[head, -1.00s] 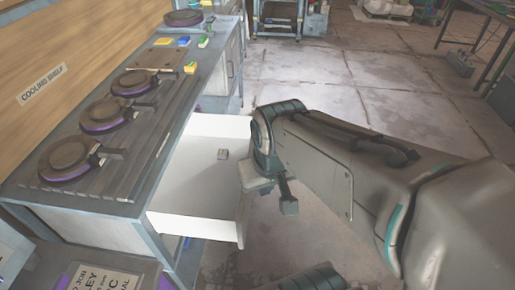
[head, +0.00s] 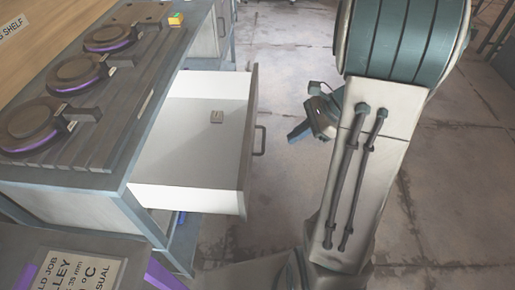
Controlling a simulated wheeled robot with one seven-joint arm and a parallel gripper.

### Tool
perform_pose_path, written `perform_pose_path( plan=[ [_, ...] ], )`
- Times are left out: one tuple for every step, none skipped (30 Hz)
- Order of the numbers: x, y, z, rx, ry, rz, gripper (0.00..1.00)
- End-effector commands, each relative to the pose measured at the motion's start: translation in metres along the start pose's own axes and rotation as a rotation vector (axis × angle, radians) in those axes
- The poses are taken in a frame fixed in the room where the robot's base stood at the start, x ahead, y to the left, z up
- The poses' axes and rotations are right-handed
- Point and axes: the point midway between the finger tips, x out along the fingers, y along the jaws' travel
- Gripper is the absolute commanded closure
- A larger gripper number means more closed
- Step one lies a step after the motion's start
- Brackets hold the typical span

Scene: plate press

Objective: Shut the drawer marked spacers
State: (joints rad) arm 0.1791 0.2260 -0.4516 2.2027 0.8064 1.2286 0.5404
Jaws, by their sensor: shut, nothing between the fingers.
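A white-sided drawer (head: 190,155) stands pulled out from under the grey bench at left in the head view. Its front panel faces right, with a dark bar handle (head: 260,140) on it. No marking is readable on its front from here, so I cannot read the word spacers. My gripper (head: 296,135) is to the right of the handle, shut and empty, apart from the drawer by a gap. My arm hides part of the floor to the right.
The bench top (head: 110,165) carries several round dark plate presses with purple rims, and a small yellow-green block (head: 176,18). A sign board (head: 85,270) stands at lower left. Another handled drawer or door (head: 222,25) is farther back. Concrete floor is open right of the drawer.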

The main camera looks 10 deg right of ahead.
Motion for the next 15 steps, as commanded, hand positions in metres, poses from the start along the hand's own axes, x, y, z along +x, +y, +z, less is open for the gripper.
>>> perform_pose_path(
  plan=[
    [0.007,-0.005,-0.017,0.069,-0.018,-0.020,1.00],
    [0.008,-0.008,-0.022,0.101,-0.026,-0.031,1.00],
    [0.008,-0.011,-0.028,0.136,-0.036,-0.044,1.00],
    [0.008,-0.013,-0.031,0.157,-0.042,-0.052,1.00],
    [0.009,-0.015,-0.034,0.175,-0.048,-0.058,1.00],
    [0.009,-0.017,-0.036,0.191,-0.053,-0.063,1.00],
    [0.010,-0.018,-0.037,0.199,-0.056,-0.066,1.00],
    [0.012,-0.018,-0.038,0.204,-0.058,-0.068,1.00],
    [0.014,-0.019,-0.038,0.208,-0.060,-0.070,1.00],
    [0.017,-0.019,-0.038,0.209,-0.060,-0.070,1.00],
    [0.021,-0.019,-0.038,0.209,-0.060,-0.069,1.00],
    [0.027,-0.020,-0.037,0.208,-0.059,-0.067,1.00],
    [0.032,-0.020,-0.037,0.208,-0.060,-0.066,1.00],
    [0.038,-0.020,-0.037,0.208,-0.060,-0.065,1.00],
    [0.046,-0.020,-0.037,0.207,-0.059,-0.065,1.00]
  ],
)
